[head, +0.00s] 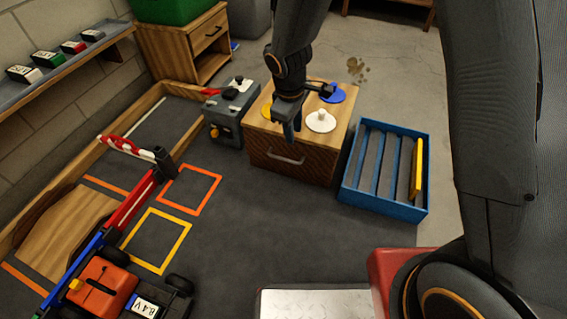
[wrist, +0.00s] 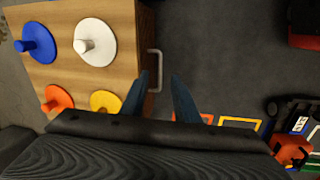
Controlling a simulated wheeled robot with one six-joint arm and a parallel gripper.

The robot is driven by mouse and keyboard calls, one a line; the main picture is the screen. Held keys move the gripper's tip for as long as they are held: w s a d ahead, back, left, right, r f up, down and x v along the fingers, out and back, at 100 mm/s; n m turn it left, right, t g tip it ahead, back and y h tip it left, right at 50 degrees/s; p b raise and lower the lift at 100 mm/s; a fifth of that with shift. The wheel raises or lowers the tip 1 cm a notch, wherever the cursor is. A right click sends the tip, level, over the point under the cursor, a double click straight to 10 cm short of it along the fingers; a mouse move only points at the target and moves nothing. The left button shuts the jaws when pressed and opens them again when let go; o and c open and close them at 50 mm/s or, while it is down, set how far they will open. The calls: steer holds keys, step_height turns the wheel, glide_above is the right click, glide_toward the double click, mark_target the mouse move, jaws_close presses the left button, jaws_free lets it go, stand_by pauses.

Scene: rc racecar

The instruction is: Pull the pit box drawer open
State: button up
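The pit box (head: 338,140) is a wooden box with coloured knobbed discs on top. Its drawer front (head: 262,150) carries a pale metal handle (head: 286,158), and the drawer looks shut. My gripper (head: 291,136) points down near the front edge of the box, just above the handle in the head view. In the wrist view the fingers (wrist: 161,74) are apart with nothing held. The handle (wrist: 156,71) shows between the fingertips, closer to the left one. I cannot tell how far the tips are above the handle.
A blue slatted crate (head: 376,213) with a yellow piece stands right of the box. A grey unit (head: 228,112) stands close on its left. Orange and yellow squares mark the floor near a red car (head: 103,287). The dark floor (head: 265,215) before the drawer is clear.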

steer(key=n+b, duration=0.2)
steer(key=b, duration=0.2)
glide_toward(283, 154)
steer(key=s+r, duration=0.3)
steer(key=s, duration=0.1)
steer(key=shift+w+d+f+b, duration=0.2)
steer(key=shift+f+b, duration=0.55)
steer(key=shift+f, duration=0.6)
steer(key=shift+w+d+f+b, duration=0.1)
steer(key=shift+w+f+b, duration=0.1)
steer(key=shift+f+b, duration=0.85)
steer(key=shift+w+d+f+b, duration=0.2)
steer(key=shift+f+b, duration=0.25)
steer(key=shift+f, duration=1.15)
jaws_close()
